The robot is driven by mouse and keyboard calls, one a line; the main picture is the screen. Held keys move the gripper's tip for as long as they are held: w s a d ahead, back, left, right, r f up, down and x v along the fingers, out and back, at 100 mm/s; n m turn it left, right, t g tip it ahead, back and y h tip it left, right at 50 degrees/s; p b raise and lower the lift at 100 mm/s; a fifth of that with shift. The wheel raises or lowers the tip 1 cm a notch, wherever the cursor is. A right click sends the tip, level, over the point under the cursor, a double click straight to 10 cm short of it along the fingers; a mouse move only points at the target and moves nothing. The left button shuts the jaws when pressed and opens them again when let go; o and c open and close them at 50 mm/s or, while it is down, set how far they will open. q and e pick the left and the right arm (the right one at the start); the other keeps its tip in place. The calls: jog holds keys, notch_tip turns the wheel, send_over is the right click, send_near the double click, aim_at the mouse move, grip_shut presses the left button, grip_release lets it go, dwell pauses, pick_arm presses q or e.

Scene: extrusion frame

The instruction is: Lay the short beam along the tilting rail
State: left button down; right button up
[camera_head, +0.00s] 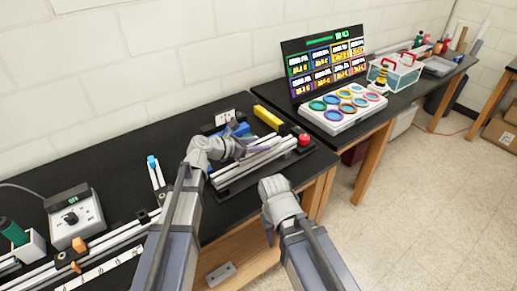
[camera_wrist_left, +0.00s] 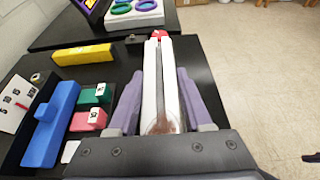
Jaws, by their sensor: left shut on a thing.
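My left gripper (camera_head: 238,146) is over the pale rail assembly on the black bench. In the left wrist view its purple fingers (camera_wrist_left: 160,108) stand on either side of long white bars, and it is shut on the short beam (camera_wrist_left: 150,85). A second white bar, which looks like the tilting rail (camera_wrist_left: 170,75), runs close alongside; the contact between them is hard to tell. A red ball-like knob (camera_head: 304,140) marks the assembly's far end. My right gripper (camera_head: 269,236) hangs in front of the bench edge, away from the rail; its fingers are too unclear to judge.
A yellow block (camera_head: 268,118) lies behind the rails. Blue, green and red blocks (camera_wrist_left: 50,125) lie left of the gripper in the left wrist view. A control box (camera_head: 75,217) stands on the left bench. A screen (camera_head: 325,62) and a tray of coloured rings (camera_head: 335,122) stand beyond.

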pick_arm(q)
jog(key=shift+r, duration=0.1)
jog(key=shift+f+b, duration=0.55)
jog(key=shift+c, duration=1.6)
grip_release()
jog(key=shift+r, duration=0.1)
jog(key=shift+r+p, duration=0.5)
jog(key=shift+p, duration=0.1)
jog(key=p+v, duration=0.4)
jog(key=v, duration=0.6)
jog(key=shift+s+a+r, duration=0.2)
jog(key=shift+r, duration=0.05)
jog(key=shift+s+a+r, duration=0.15)
jog(key=shift+s+a, duration=0.2)
jog(key=shift+a, duration=0.2)
